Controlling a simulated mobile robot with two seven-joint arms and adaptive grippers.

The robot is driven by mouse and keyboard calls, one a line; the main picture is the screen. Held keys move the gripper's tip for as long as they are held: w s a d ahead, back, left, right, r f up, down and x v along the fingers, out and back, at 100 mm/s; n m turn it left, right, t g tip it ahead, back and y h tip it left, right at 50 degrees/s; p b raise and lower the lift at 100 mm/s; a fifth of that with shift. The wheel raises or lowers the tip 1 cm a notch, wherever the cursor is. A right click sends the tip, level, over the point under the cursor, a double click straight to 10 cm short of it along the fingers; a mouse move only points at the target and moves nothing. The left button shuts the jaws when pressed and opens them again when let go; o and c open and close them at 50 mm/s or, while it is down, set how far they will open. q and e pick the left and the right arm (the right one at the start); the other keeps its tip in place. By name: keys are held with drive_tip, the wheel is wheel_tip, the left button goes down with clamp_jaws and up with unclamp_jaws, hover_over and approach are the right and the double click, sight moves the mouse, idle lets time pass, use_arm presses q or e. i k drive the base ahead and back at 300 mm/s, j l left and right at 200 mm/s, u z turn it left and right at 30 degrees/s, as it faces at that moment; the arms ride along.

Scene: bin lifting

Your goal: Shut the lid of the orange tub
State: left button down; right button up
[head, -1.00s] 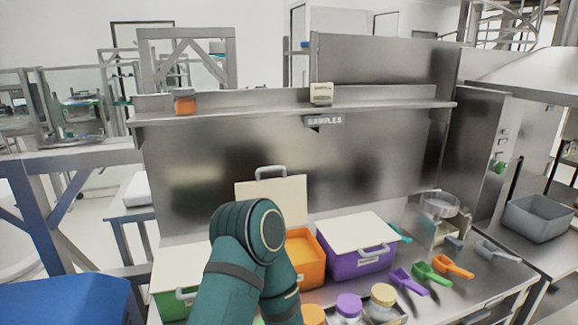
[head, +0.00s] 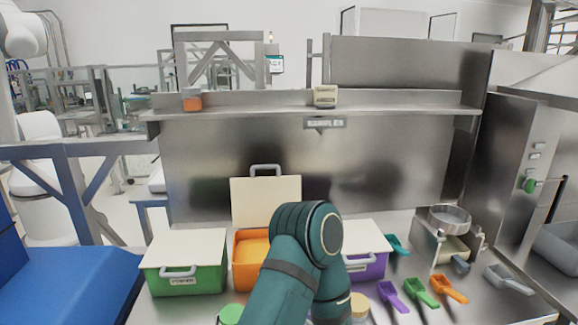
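The orange tub (head: 244,274) stands on the steel bench between the green tub and the purple tub. Its cream lid (head: 265,201) is open and stands upright at the back, with a grey handle (head: 265,168) at its top edge. Orange contents show inside the tub. A teal arm of mine rises from the bottom of the picture and hides the tub's right part. Neither of my grippers can be made out in the head view.
The green tub (head: 187,280) at left and the purple tub (head: 375,266) at right have their lids shut. Purple, green and orange scoops (head: 449,289) lie at right, near a sieve on a stand (head: 450,219). A jar with a tan lid (head: 359,304) stands in front.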

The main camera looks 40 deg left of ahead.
sight(255, 200)
drive_tip(key=i+l+u, duration=0.1)
drive_tip(key=l+u, duration=0.5)
drive_tip(key=u, duration=0.25)
drive_tip(key=i, duration=0.05)
